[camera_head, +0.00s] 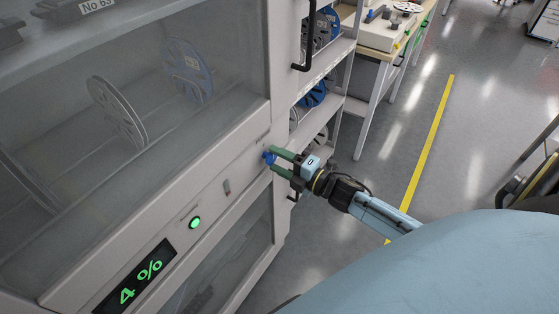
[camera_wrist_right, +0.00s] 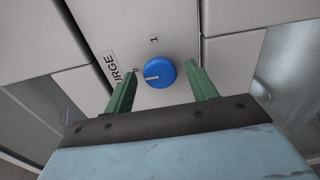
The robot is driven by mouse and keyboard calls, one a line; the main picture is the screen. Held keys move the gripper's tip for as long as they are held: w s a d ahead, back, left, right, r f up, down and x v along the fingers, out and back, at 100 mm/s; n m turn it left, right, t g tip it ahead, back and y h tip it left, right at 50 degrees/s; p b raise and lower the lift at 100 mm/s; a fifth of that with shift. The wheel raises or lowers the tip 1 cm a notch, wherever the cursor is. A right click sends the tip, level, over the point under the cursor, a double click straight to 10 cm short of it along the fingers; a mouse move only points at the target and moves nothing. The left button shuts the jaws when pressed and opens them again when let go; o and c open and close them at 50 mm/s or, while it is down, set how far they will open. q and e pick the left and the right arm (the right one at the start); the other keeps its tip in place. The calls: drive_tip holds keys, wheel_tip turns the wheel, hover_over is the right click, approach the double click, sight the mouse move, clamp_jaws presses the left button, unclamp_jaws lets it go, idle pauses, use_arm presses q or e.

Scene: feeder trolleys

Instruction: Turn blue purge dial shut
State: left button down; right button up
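The blue purge dial (camera_head: 267,158) sits on the light panel of the dry cabinet in the head view. In the right wrist view the dial (camera_wrist_right: 160,74) shows a white pointer line directed left, roughly toward a small mark that looks like 0. A "1" is printed above the dial. My right gripper (camera_head: 273,158) is at the panel, its green fingers on either side of the dial. In the wrist view the fingers of my right gripper (camera_wrist_right: 165,75) are apart, with a gap on each side of the dial. My left gripper is not in view.
Reels stand behind the cabinet's clear door. A black handle (camera_head: 307,40) juts out above. The floor on the right is open, with a yellow line (camera_head: 430,140).

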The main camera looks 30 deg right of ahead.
drive_tip(key=b+v, duration=0.1)
drive_tip(key=v, duration=1.2)
drive_tip(key=shift+s, duration=0.15)
idle(0.4)
drive_tip(key=s+d+f+m+g+h+b, duration=0.1)
drive_tip(key=s+f+m+g+h+b, duration=0.35)
drive_tip(key=f, duration=1.15)
drive_tip(key=s+f+m+g+h, duration=0.25)
drive_tip(key=s+f+m, duration=0.25)
drive_tip(key=f+m, duration=0.7)
drive_tip(key=s+a+f+m+g+b, duration=0.1)
drive_tip(key=s+a+f+g, duration=0.3)
drive_tip(key=s+f, duration=0.6)
drive_tip(key=s+a+f+m+g+b, duration=0.1)
drive_tip(key=s+a+f+m+g, duration=0.1)
drive_tip(key=s+a+f+g, duration=0.2)
drive_tip(key=s+a+f, duration=0.3)
drive_tip(key=s+f, duration=0.4)
drive_tip(key=shift+s+m+g+b, duration=0.3)
drive_tip(key=shift+s+m+b, duration=0.05)
